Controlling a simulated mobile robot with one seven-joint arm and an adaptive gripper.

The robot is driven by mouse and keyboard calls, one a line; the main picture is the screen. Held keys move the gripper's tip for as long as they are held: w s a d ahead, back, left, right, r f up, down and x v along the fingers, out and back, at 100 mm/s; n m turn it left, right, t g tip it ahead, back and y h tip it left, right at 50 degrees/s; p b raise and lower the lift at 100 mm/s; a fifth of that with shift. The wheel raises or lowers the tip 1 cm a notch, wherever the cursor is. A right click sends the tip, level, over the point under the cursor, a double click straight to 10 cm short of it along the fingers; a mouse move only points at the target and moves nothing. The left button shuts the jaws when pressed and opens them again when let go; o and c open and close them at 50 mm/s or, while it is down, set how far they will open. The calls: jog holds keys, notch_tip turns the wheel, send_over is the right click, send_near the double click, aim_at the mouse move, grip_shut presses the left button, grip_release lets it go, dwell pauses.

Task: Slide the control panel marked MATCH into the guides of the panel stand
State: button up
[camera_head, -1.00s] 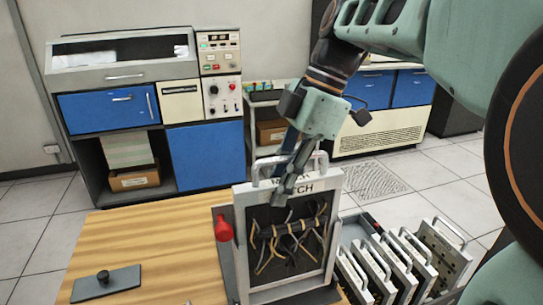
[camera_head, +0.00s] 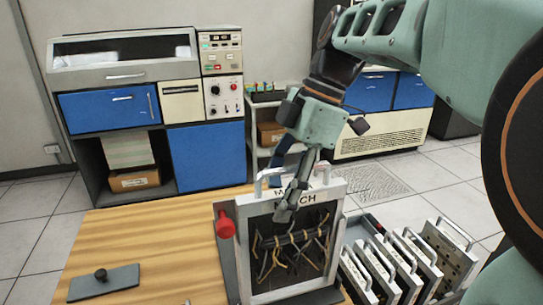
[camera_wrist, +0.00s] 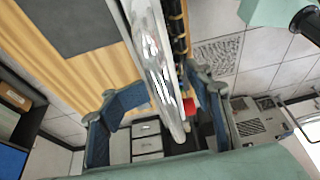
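The MATCH panel (camera_head: 295,262) is a light-framed panel with dark wiring on its face. It stands upright in the panel stand (camera_head: 227,262) on the wooden table, and the stand hides how its lower edges sit. Its metal handle (camera_head: 262,182) is on top and also crosses the wrist view (camera_wrist: 160,65). My gripper (camera_head: 287,190) reaches down over the handle, one finger in front of the panel face and the other behind. In the wrist view my gripper (camera_wrist: 165,110) shows its fingers apart, with gaps on both sides of the handle.
A red knob (camera_head: 226,228) is at the stand's left side. Several other handled panels (camera_head: 400,265) stand in a rack at the right. A grey plate with a black knob (camera_head: 103,282) lies at the front left.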

jog(key=shift+s+d, duration=0.15)
jog(key=shift+d, duration=0.25)
jog(key=v, duration=1.2)
jog(key=shift+a+r, duration=0.1)
jog(key=shift+r, duration=0.05)
